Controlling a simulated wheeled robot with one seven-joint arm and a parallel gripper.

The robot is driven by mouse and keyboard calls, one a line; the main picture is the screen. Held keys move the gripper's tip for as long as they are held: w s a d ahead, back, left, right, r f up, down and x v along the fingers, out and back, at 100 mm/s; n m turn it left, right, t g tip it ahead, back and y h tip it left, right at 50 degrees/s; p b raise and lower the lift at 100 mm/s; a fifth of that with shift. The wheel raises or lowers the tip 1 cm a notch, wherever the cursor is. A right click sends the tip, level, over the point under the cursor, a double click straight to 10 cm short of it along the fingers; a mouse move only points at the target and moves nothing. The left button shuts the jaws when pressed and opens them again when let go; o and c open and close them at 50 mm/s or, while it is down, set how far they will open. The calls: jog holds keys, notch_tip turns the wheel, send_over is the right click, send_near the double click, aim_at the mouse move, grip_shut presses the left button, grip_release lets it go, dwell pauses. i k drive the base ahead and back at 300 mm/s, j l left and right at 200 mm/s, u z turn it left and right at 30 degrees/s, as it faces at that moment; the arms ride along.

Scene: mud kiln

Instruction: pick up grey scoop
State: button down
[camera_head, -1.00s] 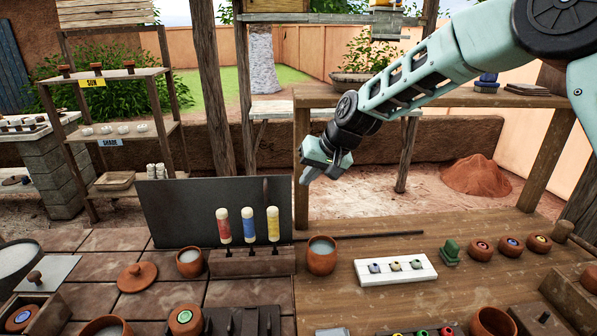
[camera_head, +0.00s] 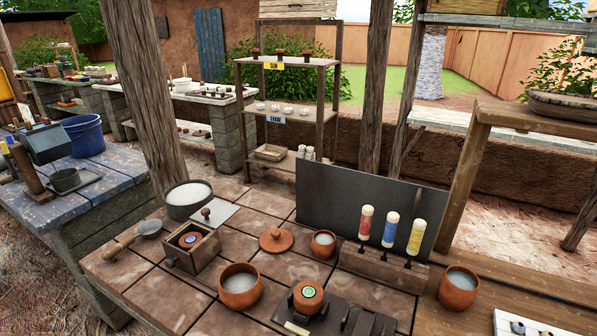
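The grey scoop (camera_head: 149,228) lies on the tiled worktop (camera_head: 165,300) near its left edge. Its grey bowl points to the back right and its brown handle to the front left. It is just left of a wooden box (camera_head: 196,249) with a blue-marked round piece in it, and in front of a grey pot of white material (camera_head: 188,198). Nothing covers the scoop. My gripper and arm are out of this view.
A clay bowl (camera_head: 240,288), a clay lid (camera_head: 277,240) and a small cup (camera_head: 323,243) stand to the right. A wooden post (camera_head: 143,100) rises behind the scoop. A blue-topped table (camera_head: 110,180) is at the left. The front-left tiles are clear.

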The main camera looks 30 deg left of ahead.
aim_at(150, 229)
jog(key=u, duration=2.1)
jog(key=z, duration=0.5)
